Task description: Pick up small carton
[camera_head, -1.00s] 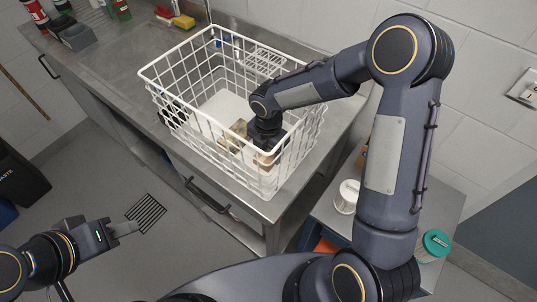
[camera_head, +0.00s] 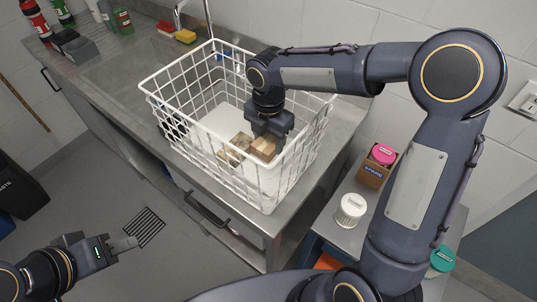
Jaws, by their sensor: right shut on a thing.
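A small tan carton (camera_head: 263,147) is in the white wire basket (camera_head: 161,100) on the steel counter. My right gripper (camera_head: 266,136) reaches down into the basket from above and is shut on this carton; the fingertips are partly hidden by the gripper body. More small brown cartons (camera_head: 236,146) lie to the left of it in the basket. My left gripper (camera_head: 124,243) is low at the left, over the floor, well away from the basket; whether its fingers are apart is unclear.
The basket's wire walls surround my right gripper. A white-lidded tub (camera_head: 350,210), a brown box with a pink-lidded tub (camera_head: 377,165) and a teal-lidded tub (camera_head: 442,259) are on the lower side surface at right. A sink (camera_head: 130,75) and bottles are at the back left.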

